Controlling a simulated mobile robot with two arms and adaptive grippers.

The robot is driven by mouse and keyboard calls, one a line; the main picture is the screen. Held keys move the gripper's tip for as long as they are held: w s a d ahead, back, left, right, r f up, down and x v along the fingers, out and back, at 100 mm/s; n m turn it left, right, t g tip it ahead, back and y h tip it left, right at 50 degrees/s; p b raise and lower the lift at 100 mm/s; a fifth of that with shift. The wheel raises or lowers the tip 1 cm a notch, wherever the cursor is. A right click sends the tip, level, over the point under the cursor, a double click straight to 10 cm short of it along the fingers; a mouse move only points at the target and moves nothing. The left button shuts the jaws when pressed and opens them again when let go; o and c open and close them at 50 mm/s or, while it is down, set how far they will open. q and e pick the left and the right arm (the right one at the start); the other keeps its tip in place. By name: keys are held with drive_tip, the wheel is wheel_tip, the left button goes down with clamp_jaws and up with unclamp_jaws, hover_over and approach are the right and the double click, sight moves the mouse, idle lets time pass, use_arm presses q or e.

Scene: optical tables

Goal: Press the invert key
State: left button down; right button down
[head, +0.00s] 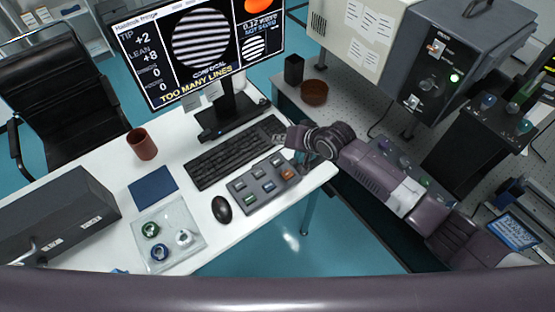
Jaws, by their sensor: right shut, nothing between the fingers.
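A grey key box (262,186) with several keys lies on the white desk, right of the mouse. Its keys are grey, green and blue, with one orange key (287,174) at the right end. Any labels are too small to read, so I cannot tell which is the invert key. My right gripper (281,139) reaches in from the right and is shut and empty. It shows just beyond the key box, by the right end of the keyboard. Its height above the desk is hard to judge. My left gripper is not in view.
A black keyboard (236,155) lies behind the key box, and a black mouse (222,209) lies left of it. The monitor (185,45) shows stripes and "TOO MANY LINES". A brown mug (142,144), blue pad (153,186) and clear tray (139,231) are farther left.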

drive_tip(key=shift+f, duration=0.15)
drive_tip(key=b, duration=0.8)
hover_over(279, 163)
wheel_tip(279, 163, down, 7)
drive_tip(key=shift+w+f, duration=0.1)
drive_tip(key=shift+f, duration=0.7)
drive_tip(key=shift+f, duration=0.1)
drive_tip(key=shift+f, duration=0.3)
drive_tip(key=shift+f+b, duration=0.4)
drive_tip(key=shift+f, duration=0.1)
idle(0.8)
idle(0.3)
drive_tip(key=shift+r+p, duration=0.9)
drive_tip(key=shift+p, duration=0.1)
